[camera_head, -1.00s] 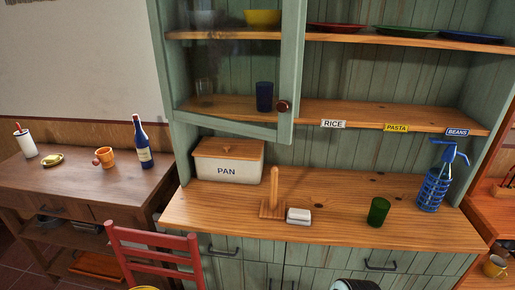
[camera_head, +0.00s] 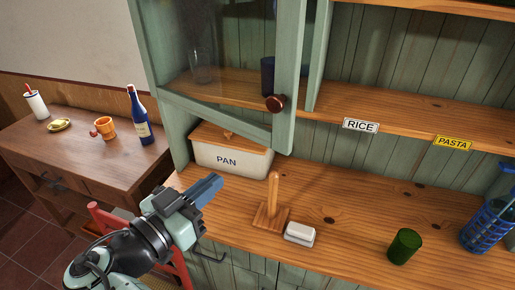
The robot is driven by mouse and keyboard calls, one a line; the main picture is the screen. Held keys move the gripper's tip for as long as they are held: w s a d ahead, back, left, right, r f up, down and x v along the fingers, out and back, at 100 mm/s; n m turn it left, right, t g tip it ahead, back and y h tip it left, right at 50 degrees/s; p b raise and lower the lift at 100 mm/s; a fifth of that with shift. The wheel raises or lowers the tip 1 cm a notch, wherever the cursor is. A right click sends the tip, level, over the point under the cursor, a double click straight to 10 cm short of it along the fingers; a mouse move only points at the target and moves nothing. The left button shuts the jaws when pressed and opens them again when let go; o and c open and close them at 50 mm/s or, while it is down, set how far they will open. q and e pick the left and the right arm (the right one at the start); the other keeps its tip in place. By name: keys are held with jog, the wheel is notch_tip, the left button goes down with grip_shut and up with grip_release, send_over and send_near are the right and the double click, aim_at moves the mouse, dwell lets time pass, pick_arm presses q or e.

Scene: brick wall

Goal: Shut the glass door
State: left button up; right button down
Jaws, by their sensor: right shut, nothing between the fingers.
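The glass door (camera_head: 291,75) is a green-framed pane at the upper left of the cabinet, with a round dark red knob (camera_head: 275,103) low on its right edge. It looks ajar: its right edge stands out in front of the cabinet's green divider (camera_head: 319,55), with a gap between them.
Below the door, a PAN box (camera_head: 230,158), a wooden stand (camera_head: 272,205) and a white butter dish (camera_head: 300,233) stand on the counter (camera_head: 345,215). A green glass (camera_head: 404,246) is at right. A red chair (camera_head: 108,222) is at lower left, partly behind my arm.

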jog(key=p, duration=0.3)
send_near(264, 138)
jog(key=x, duration=0.5)
jog(key=shift+w+d+r, duration=0.15)
jog(key=shift+w, duration=0.05)
jog(key=shift+w+d+p, duration=0.35)
jog(key=shift+w+d, duration=0.05)
jog(key=shift+w, duration=0.2)
pick_arm(q)
jog(key=w+r, duration=0.2)
jog(key=r, duration=0.1)
jog(key=w+r, duration=0.1)
jog(key=shift+r, duration=0.25)
jog(key=shift+s+f, duration=0.1)
jog(key=shift+s, duration=0.05)
